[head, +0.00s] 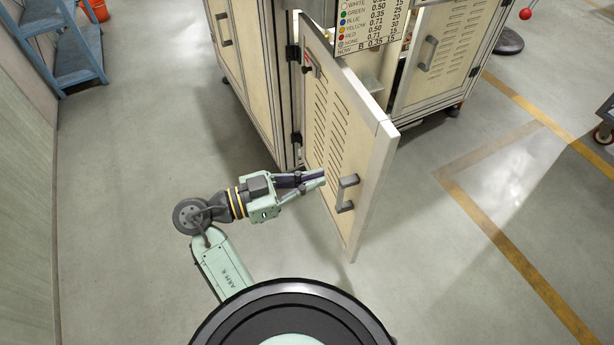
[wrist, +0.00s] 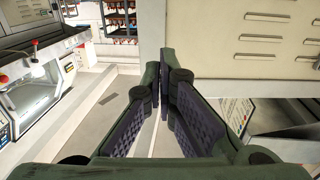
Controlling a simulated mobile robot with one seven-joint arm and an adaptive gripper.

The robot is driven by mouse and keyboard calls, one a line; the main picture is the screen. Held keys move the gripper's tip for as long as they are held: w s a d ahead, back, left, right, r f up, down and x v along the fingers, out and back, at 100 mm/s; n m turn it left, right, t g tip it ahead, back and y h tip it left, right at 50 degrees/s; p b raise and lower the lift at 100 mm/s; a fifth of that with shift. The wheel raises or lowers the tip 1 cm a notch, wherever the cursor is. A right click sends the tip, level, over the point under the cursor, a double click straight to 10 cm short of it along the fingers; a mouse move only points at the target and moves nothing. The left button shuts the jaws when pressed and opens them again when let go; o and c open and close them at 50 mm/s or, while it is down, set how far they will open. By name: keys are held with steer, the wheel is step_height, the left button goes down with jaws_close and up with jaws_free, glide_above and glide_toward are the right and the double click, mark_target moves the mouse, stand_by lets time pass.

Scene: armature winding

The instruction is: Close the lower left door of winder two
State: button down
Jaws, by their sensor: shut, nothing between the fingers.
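The lower left door (head: 330,125) of the cream winder cabinet stands open in the head view, hinged at its left edge and swung out toward me. Its vented face with the grey bar handle (head: 347,193) is toward me. My gripper (head: 323,177) is shut and empty, its tips in front of that face just left of the handle. I cannot tell whether they touch the door. In the wrist view my shut fingers (wrist: 163,75) point ahead beside a cream slotted panel (wrist: 240,45); which door that is, I cannot tell.
Another vented door (head: 440,55) with a handle is at the cabinet's right. A colour chart (head: 365,22) hangs above the opening. Blue steps (head: 72,45) stand at the far left, and a cart (head: 604,125) at the right edge. The grey floor (head: 440,260) right of the door is clear.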

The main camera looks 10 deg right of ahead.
mark_target(371, 164)
steer(key=p+x, duration=0.2)
steer(key=x, duration=0.7)
steer(key=shift+d+r+p, duration=0.15)
steer(key=shift+p, duration=0.2)
steer(key=shift+w+d, duration=0.15)
steer(key=shift+d, duration=0.2)
